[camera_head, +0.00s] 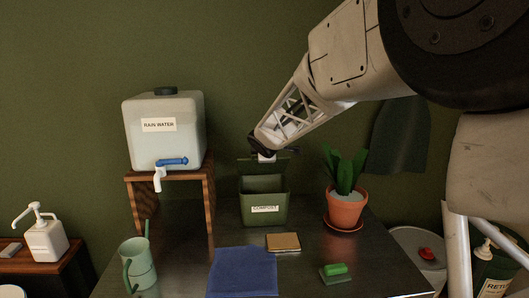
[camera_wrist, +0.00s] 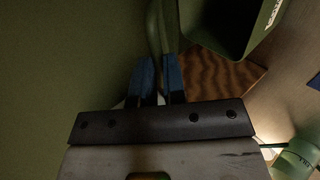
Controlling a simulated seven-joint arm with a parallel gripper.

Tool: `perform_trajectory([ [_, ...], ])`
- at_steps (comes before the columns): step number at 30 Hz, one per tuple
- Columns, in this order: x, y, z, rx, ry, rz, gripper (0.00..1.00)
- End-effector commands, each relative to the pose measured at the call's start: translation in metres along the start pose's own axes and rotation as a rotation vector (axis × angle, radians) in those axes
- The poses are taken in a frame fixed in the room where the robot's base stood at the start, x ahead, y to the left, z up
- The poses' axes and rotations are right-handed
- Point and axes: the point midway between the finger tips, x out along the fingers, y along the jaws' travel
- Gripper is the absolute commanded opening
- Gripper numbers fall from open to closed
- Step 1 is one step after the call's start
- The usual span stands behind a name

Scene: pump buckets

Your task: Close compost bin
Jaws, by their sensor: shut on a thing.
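The green compost bin (camera_head: 265,208) stands on the dark table against the wall, with a pale COMPOST label on its front. Its lid (camera_head: 247,166) is raised at the back, so the bin's mouth is open. My gripper (camera_head: 266,158) reaches down from the upper right to the raised lid's upper edge. In the wrist view my gripper's blue fingers (camera_wrist: 159,62) are close together, shut on the green lid (camera_wrist: 160,25). The bin's body (camera_wrist: 228,22) shows at the upper right there, apart from the fingers. Part of the lid is hidden behind my gripper.
A rain-water tank (camera_head: 162,140) on a wooden stand is left of the bin, and a potted plant (camera_head: 346,208) is right. In front lie a blue cloth (camera_head: 243,271), a sponge-like block (camera_head: 284,242) and a green brush (camera_head: 335,271). A green watering can (camera_head: 139,267) stands front left.

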Motion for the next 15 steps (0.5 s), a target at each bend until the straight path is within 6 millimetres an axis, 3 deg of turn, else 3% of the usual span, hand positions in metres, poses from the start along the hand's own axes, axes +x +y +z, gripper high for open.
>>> perform_trajectory([
  [15,-0.001,-0.027,0.001,-0.002,-0.001,-0.002,0.0],
])
